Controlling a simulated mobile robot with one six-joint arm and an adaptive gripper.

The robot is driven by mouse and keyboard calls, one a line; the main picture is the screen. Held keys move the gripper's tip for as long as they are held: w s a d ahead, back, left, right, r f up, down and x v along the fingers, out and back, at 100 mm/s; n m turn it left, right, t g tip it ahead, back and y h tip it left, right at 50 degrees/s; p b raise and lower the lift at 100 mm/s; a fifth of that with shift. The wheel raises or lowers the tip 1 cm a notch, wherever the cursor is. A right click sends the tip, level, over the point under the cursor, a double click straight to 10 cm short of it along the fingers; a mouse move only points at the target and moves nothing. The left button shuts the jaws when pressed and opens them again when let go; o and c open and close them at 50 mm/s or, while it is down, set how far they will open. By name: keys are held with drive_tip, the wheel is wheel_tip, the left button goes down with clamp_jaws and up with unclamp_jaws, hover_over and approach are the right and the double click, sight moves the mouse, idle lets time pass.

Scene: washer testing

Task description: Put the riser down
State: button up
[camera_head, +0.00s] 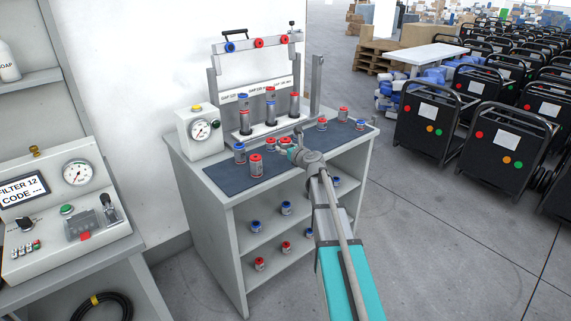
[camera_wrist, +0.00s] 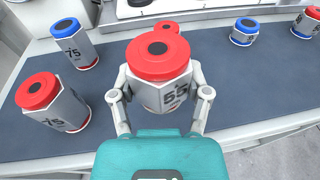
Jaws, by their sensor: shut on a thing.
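My gripper (camera_wrist: 160,100) is shut on a grey hexagonal riser (camera_wrist: 165,95) with a red cap and the marking 55, in the middle of the wrist view. The riser looks upright. It is above or on the dark mat (camera_wrist: 240,95); I cannot tell whether its base touches. In the head view my gripper (camera_head: 293,150) is over the bench's right-middle part, and the held riser is mostly hidden. A red-capped riser marked 75 (camera_wrist: 50,102) and a blue-capped one marked 75 (camera_wrist: 75,45) stand to its left. Another red cap (camera_wrist: 172,27) shows just behind it.
A blue-capped riser (camera_wrist: 244,32) and a red one (camera_wrist: 306,22) stand to the right. A gauge box (camera_head: 199,133) and a test stand (camera_head: 250,128) with several cylinders line the bench's back. Bare mat lies left and right of the held riser.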

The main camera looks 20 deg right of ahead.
sight(286, 162)
drive_tip(key=shift+w+d+f+b, duration=0.25)
drive_tip(key=shift+w+f+b, duration=0.25)
drive_tip(key=shift+f, duration=0.25)
drive_tip(key=shift+w, duration=0.1)
drive_tip(key=shift+w+d+f+b, duration=0.15)
drive_tip(key=shift+w+f+b, duration=0.15)
drive_tip(key=shift+f+b, duration=1.65)
drive_tip(key=shift+f, duration=0.05)
drive_tip(key=shift+f, duration=0.1)
drive_tip(key=o, duration=1.3)
drive_tip(key=shift+r, duration=0.2)
drive_tip(key=p+v, duration=0.2)
drive_tip(key=v, duration=1)
drive_tip(key=shift+d, duration=0.1)
